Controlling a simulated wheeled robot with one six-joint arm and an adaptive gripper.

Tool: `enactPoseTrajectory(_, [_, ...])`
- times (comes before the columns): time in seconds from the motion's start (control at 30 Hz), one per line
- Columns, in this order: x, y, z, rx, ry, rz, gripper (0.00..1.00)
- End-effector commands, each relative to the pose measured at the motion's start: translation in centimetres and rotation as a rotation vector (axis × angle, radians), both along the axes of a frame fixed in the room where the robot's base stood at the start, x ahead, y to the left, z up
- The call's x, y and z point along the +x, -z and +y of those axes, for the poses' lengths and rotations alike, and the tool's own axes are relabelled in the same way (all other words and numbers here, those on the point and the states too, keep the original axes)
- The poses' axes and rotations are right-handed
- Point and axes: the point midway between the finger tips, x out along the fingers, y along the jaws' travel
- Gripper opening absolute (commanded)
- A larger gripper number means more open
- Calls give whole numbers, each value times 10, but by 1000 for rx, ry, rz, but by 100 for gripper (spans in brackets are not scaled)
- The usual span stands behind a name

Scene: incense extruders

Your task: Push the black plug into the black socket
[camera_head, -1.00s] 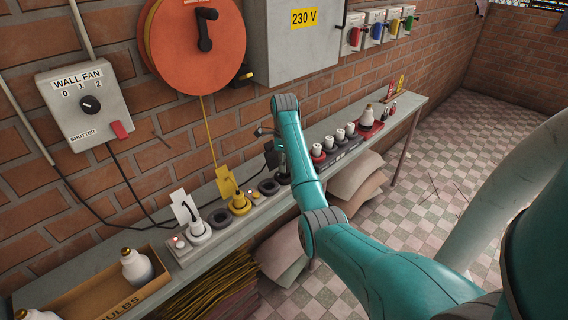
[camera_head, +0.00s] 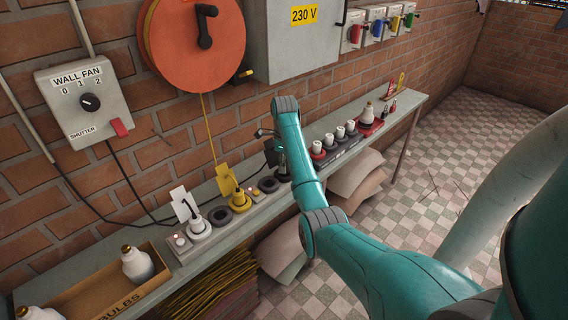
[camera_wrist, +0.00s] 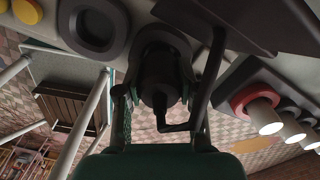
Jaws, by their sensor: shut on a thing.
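The black plug (camera_wrist: 160,84) is between the two fingers of my gripper (camera_wrist: 160,70) in the wrist view, with a short dark cable bending from its near end. My gripper is shut on it. The plug's far end is at a round dark socket (camera_wrist: 160,37), and plug and socket look in line. The fingers and plug hide most of the socket, so I cannot tell how deep the plug sits. In the head view my arm hides most of the gripper and plug; a black tag (camera_head: 270,152) shows just left of the arm.
An empty dark ring socket (camera_wrist: 95,25) is beside the plug. The strip on the bench holds a white plug (camera_head: 199,228) and a yellow plug (camera_head: 239,199), each with a tag. White-topped pieces (camera_head: 340,133) stand to the right. A bulb box (camera_head: 110,288) is at the left.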

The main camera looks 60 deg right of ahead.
Motion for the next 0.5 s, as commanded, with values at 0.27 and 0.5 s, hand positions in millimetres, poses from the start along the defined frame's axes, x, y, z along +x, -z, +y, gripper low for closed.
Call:
enactPoseTrajectory(0.27, [0, 5, 0, -1, 0, 0, 2])
enactPoseTrajectory(0.5, [0, 9, 0, 0, 0, 0, 2])
